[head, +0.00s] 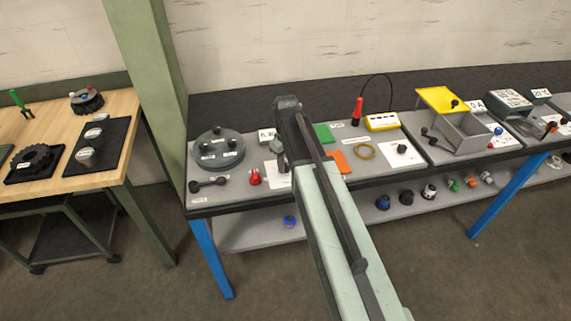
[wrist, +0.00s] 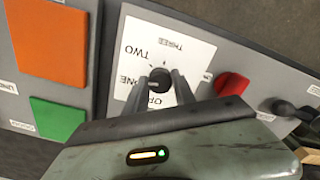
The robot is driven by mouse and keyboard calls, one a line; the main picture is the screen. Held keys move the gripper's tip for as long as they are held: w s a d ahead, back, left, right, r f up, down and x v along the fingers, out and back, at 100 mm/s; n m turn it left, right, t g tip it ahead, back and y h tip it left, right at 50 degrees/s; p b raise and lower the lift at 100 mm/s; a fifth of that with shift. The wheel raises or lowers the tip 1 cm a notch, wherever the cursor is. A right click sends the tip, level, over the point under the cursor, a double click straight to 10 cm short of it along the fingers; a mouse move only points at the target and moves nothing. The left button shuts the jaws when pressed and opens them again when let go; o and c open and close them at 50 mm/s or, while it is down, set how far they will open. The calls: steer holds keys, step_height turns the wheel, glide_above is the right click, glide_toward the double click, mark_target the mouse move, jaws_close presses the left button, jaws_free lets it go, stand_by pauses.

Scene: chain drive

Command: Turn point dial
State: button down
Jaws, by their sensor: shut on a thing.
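The point dial is a small dark knob (wrist: 160,76) on a white card (wrist: 180,52) in the wrist view. The card reads ONE, TWO and THREE, upside down there, with another label partly covered by a finger. My gripper (wrist: 163,88) is shut on the knob, one finger on each side. I cannot tell which label the knob points to. In the head view my gripper (head: 282,165) is down at the bench over the white card (head: 277,183), and the knob is hidden behind it.
A red knob (wrist: 232,84) and a black handle (wrist: 285,108) lie right of the card in the wrist view. An orange square (wrist: 50,35) and a green square (wrist: 57,118) lie left. In the head view a round grey fixture (head: 218,160) stands left of my gripper.

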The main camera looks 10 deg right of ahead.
mark_target(286, 165)
steer(key=m, duration=0.4)
steer(key=shift+m, duration=0.3)
steer(key=m, duration=0.4)
stand_by(0.3)
steer(key=c, duration=1)
jaws_free()
steer(key=shift+c, duration=0.2)
step_height(286, 165, up, 8)
steer(key=p, duration=0.8)
